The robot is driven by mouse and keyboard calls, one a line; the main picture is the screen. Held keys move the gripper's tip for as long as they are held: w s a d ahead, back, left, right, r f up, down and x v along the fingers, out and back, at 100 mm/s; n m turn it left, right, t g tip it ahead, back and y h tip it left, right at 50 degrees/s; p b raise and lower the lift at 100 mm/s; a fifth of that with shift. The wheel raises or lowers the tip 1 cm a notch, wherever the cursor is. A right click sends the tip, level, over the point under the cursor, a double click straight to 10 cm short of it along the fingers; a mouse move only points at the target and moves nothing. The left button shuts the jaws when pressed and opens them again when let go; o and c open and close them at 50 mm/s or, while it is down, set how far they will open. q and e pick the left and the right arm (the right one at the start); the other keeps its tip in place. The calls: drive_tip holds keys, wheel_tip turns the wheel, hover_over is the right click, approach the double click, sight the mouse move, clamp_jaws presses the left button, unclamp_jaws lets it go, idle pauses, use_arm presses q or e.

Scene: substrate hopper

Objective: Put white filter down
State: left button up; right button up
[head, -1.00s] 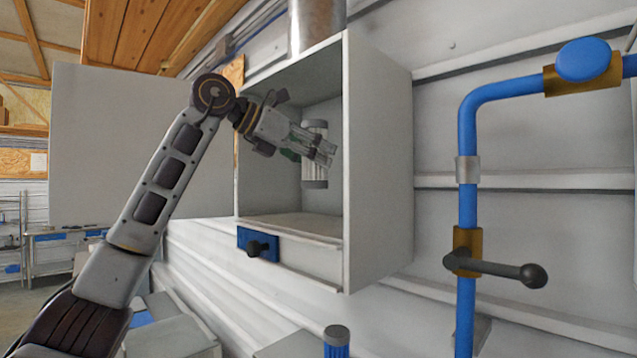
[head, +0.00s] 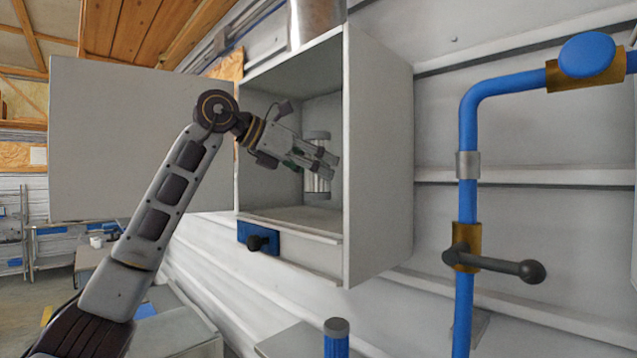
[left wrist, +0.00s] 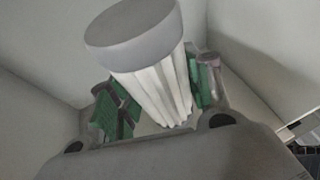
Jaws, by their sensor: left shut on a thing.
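The white filter (head: 317,184) has grey end caps and white pleats, and stands upright inside the open grey cabinet (head: 378,160). My left gripper (head: 324,167) reaches in from the left and is shut around the filter's middle. In the left wrist view the filter (left wrist: 160,88) shows its grey cap towards the camera, between the green pads of my left gripper (left wrist: 158,98). The filter's lower cap is close to the cabinet floor (head: 285,217); I cannot tell whether it touches. My right gripper is not in view.
The cabinet door (head: 130,140) is swung open to the left, behind my arm. A blue block with a black knob (head: 258,241) sits below the cabinet opening. A blue pipe with a valve handle (head: 500,265) is at right.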

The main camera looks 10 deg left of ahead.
sight(319, 183)
use_arm(q)
drive_tip(key=shift+f, duration=0.15)
drive_tip(key=shift+f, duration=1.15)
drive_tip(key=shift+w+f+p, duration=0.15)
drive_tip(key=shift+f+p, duration=0.25)
drive_tip(key=shift+p, duration=0.15)
drive_tip(key=shift+d, duration=0.1)
drive_tip(key=shift+f, duration=0.2)
drive_tip(key=o, duration=1.1)
